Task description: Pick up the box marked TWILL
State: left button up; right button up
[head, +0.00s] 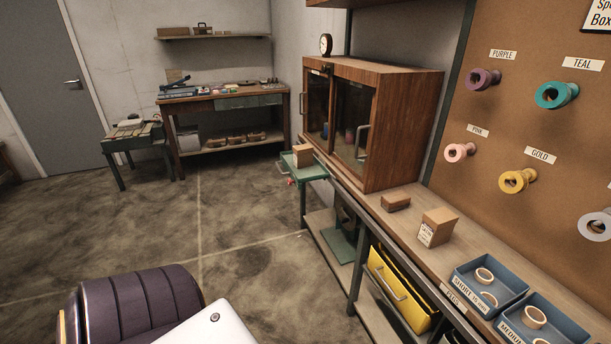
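I cannot make out the word TWILL on anything in the head view. A cardboard box (439,226) stands on the right workbench with a white label on its front; the small print is not clear enough to read surely. A second cardboard box (303,155) sits on a small green stand beyond the cabinet, with no readable label. A low, flat brown block or box (396,202) lies on the workbench close to the cabinet. Neither of my grippers is in view.
A wooden glass-door cabinet (388,84) stands on the workbench (405,229). Blue trays marked SHORT (505,272) and MEDIUM (569,327) hold rings. A yellow drawer (397,292) is below. Labelled spools hang on the pegboard (540,131). The floor at left is open.

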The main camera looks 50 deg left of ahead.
aim_at(303, 154)
jog(key=u, duration=1.55)
